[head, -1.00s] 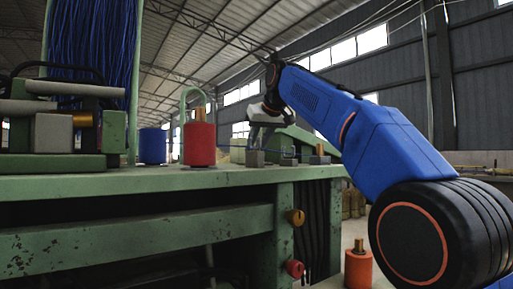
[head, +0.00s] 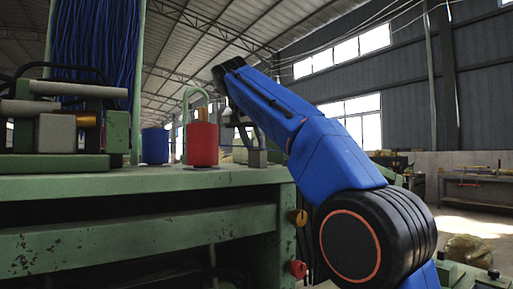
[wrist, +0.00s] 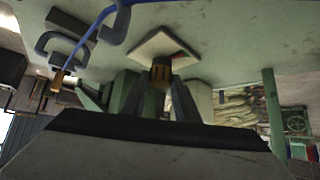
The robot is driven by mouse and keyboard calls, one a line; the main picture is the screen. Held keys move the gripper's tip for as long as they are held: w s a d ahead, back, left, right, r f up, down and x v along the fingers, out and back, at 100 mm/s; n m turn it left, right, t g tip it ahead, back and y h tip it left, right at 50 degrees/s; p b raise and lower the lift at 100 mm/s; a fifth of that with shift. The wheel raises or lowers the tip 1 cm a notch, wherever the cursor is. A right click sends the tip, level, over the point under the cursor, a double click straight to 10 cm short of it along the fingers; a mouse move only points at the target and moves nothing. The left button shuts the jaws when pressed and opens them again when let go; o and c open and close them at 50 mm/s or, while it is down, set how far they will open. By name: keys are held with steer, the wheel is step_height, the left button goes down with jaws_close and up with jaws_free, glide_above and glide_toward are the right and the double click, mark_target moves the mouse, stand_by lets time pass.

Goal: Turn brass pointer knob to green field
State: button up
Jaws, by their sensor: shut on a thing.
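The brass pointer knob (wrist: 161,67) shows at the upper middle of the wrist view, in front of a pale square plate (wrist: 150,43). A red and green marking (wrist: 180,53) shows at the plate's right side. My gripper (wrist: 161,80) has its two fingers on either side of the knob and is shut on it; the fingers hide part of it. Which way the pointer faces cannot be told.
A red spool (head: 202,145) and a blue spool (head: 155,146) stand on the green bench (head: 130,181). A grey block (head: 257,158) is near my gripper. In the wrist view grey hooks (wrist: 115,25) and a blue cable (wrist: 90,35) are at upper left.

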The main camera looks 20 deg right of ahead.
steer(key=shift+a+m+g+h, duration=0.1)
steer(key=shift+m+g+h, duration=0.25)
steer(key=shift+m, duration=0.25)
steer(key=o, duration=1.1)
steer(key=shift+c, duration=0.2)
steer(key=shift+r, duration=0.1)
